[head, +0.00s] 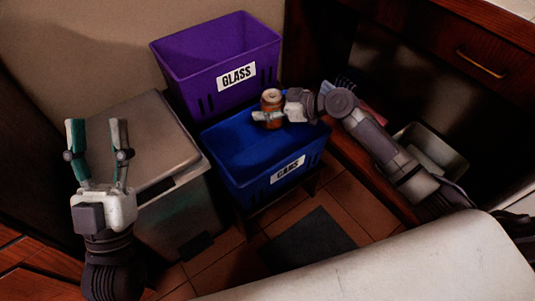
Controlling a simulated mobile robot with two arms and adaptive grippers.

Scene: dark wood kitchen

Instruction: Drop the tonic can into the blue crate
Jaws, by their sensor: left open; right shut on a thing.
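My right gripper (272,117) is shut on an orange-brown can with a pale top, the tonic can (271,99). It holds the can upright over the far right part of the blue crate (262,190), which carries a label reading CANS. Part of the crate's far rim is hidden behind the can and gripper. My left gripper (96,124) is open and empty, fingers pointing up, in front of the grey bin at the left.
A purple crate (208,80) labelled GLASS stands behind the blue crate. A grey lidded bin (130,135) stands left of both. A pale open container (437,148) sits at the right below a wooden drawer (480,62). A dark mat (308,240) lies on the tiled floor.

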